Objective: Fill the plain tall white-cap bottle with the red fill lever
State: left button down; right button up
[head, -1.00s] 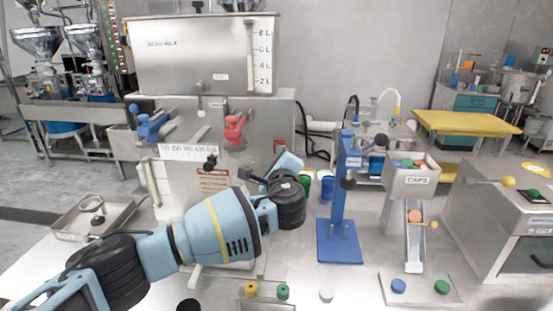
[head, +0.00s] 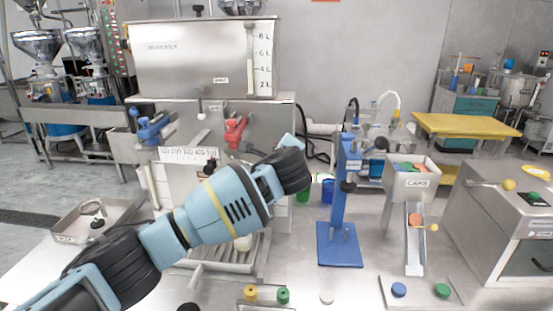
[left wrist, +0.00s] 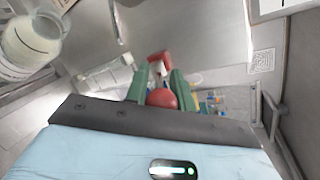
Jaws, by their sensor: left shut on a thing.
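The red fill lever (head: 236,130) is on the front of the steel tank machine, right of a blue lever. My left gripper (left wrist: 159,84) has its green fingers shut around the lever's red ball knob (left wrist: 162,98) in the left wrist view. In the head view my own wrist hides the fingers. A pale clear bottle (left wrist: 32,40) with a dark line around it shows at the upper left of the left wrist view. Its base (head: 243,243) peeks out below my arm, on the drip tray. The rest is hidden, and its fill level is unclear. My right gripper is not in view.
A blue stand (head: 338,215) is right of my arm. Beyond it are the caps bin (head: 412,180) with its chute and a steel box machine (head: 505,220). Yellow, green and white caps lie at the front edge. A steel tray (head: 98,220) stands at left.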

pick_arm(q)
jog(key=shift+w+r+g, duration=0.45)
jog(key=shift+r+g, duration=0.25)
jog(key=shift+g, duration=0.4)
jog(key=shift+w+r, duration=0.2)
jog(key=shift+r, duration=0.3)
